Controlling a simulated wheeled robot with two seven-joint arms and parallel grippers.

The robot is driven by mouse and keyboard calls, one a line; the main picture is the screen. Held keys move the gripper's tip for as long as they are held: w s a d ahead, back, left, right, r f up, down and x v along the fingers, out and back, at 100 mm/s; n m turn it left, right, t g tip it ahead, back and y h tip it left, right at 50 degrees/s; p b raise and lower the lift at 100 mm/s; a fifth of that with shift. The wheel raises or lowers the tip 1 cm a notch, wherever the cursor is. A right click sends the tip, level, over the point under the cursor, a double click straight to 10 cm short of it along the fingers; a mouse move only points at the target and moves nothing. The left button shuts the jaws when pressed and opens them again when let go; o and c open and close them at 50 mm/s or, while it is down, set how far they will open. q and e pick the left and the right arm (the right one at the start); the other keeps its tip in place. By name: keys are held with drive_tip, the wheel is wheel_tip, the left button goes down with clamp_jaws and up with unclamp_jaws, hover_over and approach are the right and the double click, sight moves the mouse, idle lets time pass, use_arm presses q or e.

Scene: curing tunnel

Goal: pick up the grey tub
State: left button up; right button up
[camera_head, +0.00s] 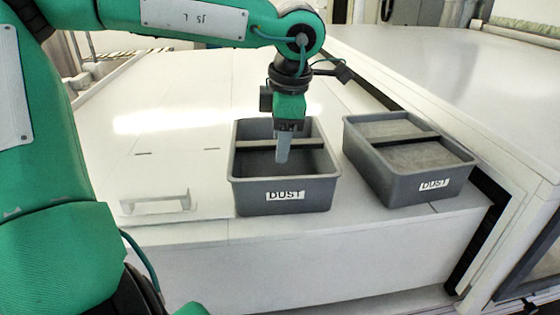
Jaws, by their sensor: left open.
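Two grey tubs labelled DUST sit on the white bench top. The nearer left tub (285,198) looks empty and has a crossbar over its middle. The right tub (405,180) holds a light grey fill and also has a crossbar. My left gripper (282,157) points down over the left tub, its fingers at the crossbar near the tub's middle. The fingers overlap in this view, so the gap between them does not show. I cannot tell whether they touch the crossbar. My right gripper is not in view.
A white handle (155,203) stands up from the bench at the front left. A dark slot (490,187) runs along the bench's right side, beside a raised white surface (450,75).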

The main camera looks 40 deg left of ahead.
use_arm(q)
drive_tip(key=f, duration=0.2)
drive_tip(key=a+f, duration=0.1)
drive_tip(key=shift+w+f+p, duration=0.1)
drive_tip(key=shift+f+p, duration=0.25)
drive_tip(key=shift+f, duration=0.05)
drive_tip(key=shift+d, duration=0.1)
drive_tip(key=c, duration=0.3)
clamp_jaws()
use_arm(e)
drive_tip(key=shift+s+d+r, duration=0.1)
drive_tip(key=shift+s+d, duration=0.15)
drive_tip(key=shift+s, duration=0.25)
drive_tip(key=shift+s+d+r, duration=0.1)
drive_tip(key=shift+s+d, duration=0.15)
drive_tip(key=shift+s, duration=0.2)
use_arm(q)
drive_tip(key=shift+r, duration=0.1)
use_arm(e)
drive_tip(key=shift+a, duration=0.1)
